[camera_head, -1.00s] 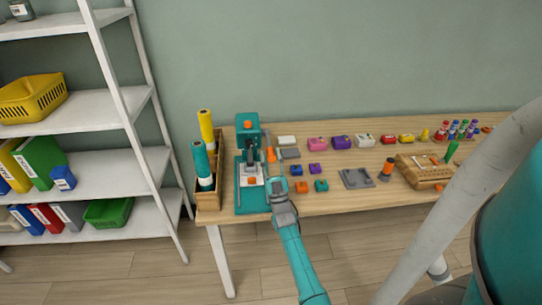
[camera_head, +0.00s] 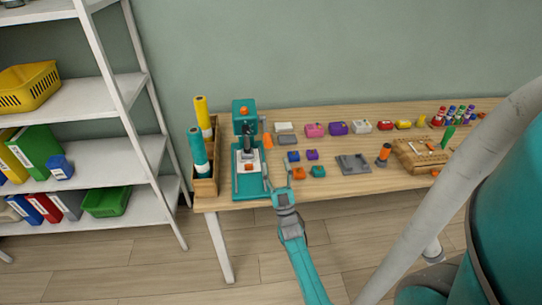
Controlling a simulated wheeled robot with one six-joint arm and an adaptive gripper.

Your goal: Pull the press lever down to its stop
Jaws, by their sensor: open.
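The teal press (camera_head: 244,107) stands at the left end of the wooden table, with an orange knob on top and an orange block (camera_head: 249,167) on its white base plate. Its lever with an orange grip (camera_head: 267,140) is on the press's right side, and the grip hangs beside the head. My gripper (camera_head: 279,178) is open and empty, at the table's front edge just right of the press base. It is nearer to me than the lever grip and apart from it. Whether a finger touches the base edge is too small to tell.
A wooden box (camera_head: 206,188) with yellow and teal rolls stands left of the press. Small blue, purple, orange and teal blocks lie close right of my gripper. A grey tray (camera_head: 353,163) is farther right. A white shelf (camera_head: 118,98) stands at the left.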

